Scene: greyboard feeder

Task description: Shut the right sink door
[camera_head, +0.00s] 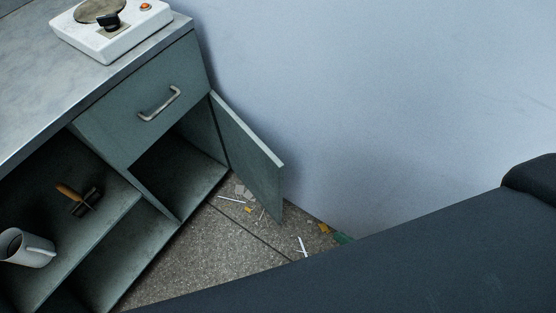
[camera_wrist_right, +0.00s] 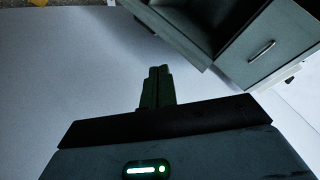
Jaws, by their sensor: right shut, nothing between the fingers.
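The right sink door (camera_head: 252,155) is a grey-green panel hinged at the right side of the cabinet. It stands wide open, jutting out toward the pale wall. The compartment behind it (camera_head: 180,160) is open and looks empty. In the right wrist view, my right gripper (camera_wrist_right: 159,71) has its dark fingers together with nothing between them. In the head view the right fingers are hidden. My left gripper is in neither view.
Above the door is a closed drawer with a metal handle (camera_head: 160,104). A white hot plate (camera_head: 110,30) stands on the worktop. A mug (camera_head: 27,249) and a wooden-handled tool (camera_head: 80,198) lie on the left shelf. Litter (camera_head: 302,247) is scattered on the floor by the door.

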